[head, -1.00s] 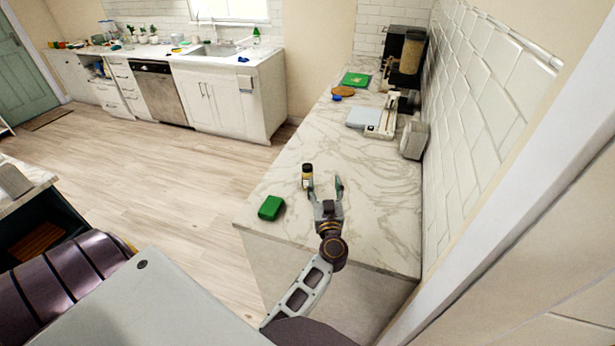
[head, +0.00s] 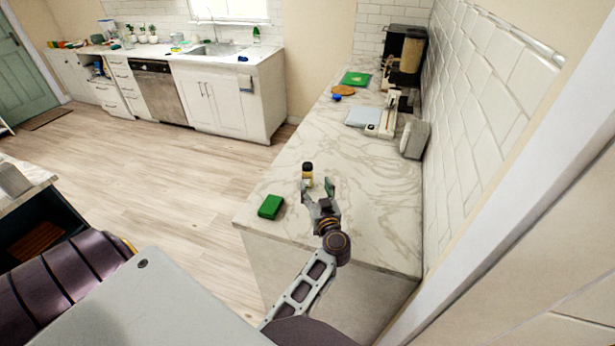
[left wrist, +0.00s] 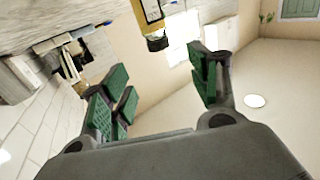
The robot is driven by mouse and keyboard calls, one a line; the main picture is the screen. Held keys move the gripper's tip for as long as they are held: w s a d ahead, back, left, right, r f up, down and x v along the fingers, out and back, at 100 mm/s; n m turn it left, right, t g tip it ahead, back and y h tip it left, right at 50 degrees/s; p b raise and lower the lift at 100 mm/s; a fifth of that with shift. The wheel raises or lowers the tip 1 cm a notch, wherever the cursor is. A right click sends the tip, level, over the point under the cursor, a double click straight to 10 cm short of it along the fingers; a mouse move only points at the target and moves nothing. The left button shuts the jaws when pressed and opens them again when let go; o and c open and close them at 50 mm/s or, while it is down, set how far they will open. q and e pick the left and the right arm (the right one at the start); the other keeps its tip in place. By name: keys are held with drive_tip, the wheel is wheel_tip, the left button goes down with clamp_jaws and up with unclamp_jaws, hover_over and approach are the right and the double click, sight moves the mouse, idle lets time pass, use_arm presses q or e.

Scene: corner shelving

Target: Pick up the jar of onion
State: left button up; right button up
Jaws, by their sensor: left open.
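The jar of onion (head: 307,174), small and tan-yellow with a dark lid, stands upright on the marble counter (head: 370,200). My left gripper (head: 317,187) is open, its two green-padded fingers pointing at the jar from the near side. In the head view the left fingertip overlaps the jar's lower part; I cannot tell whether they touch. In the left wrist view, turned over, the jar (left wrist: 148,12) shows at the top edge, cut off, beyond the open fingers (left wrist: 162,82), with nothing between them. My right gripper is not in view.
A green box (head: 270,206) lies on the counter to the left of my gripper, near the edge. A white scale-like device (head: 365,118), a green board (head: 355,79) and a coffee machine (head: 405,50) stand farther back. A tiled wall bounds the right.

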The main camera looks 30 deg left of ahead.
sight(309, 168)
use_arm(q)
drive_tip(key=shift+b+x, duration=1.7)
drive_tip(key=shift+x, duration=1.6)
drive_tip(key=shift+w+a+f, duration=0.1)
drive_tip(key=shift+w+a, duration=0.1)
drive_tip(key=shift+w+a, duration=0.1)
